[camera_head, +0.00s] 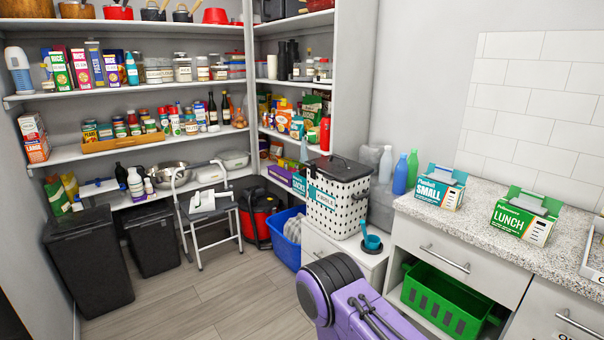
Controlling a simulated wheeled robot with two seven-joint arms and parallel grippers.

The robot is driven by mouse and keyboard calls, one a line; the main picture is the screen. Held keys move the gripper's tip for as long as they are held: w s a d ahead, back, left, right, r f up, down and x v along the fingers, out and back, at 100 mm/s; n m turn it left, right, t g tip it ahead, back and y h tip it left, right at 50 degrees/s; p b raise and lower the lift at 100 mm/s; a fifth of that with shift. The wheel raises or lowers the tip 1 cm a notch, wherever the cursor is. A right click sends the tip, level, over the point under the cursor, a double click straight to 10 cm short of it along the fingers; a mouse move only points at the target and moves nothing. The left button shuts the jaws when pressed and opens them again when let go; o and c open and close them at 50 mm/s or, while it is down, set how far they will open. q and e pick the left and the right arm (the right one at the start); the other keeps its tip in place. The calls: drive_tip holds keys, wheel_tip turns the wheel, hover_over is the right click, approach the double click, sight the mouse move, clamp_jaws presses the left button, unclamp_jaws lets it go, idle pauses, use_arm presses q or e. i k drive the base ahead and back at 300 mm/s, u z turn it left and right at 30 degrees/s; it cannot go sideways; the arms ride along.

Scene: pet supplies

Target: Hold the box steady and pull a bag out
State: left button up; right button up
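Two bag boxes stand apart on the speckled counter at the right. Neither of my grippers is in view, and nothing is touching either box.
The counter (483,228) is clear between the boxes. Green and blue bottles (401,174) stand left of the SMALL box. A white tray (593,250) is at the right edge. A dotted KIBBLE bin (338,200) stands left, and a green crate (442,303) sits below the counter.

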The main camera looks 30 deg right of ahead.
sight(444, 195)
drive_tip(key=z, duration=0.35)
drive_tip(key=i, duration=1.2)
drive_tip(key=z, duration=1.6)
drive_tip(key=i, duration=1)
drive_tip(key=z, duration=0.85)
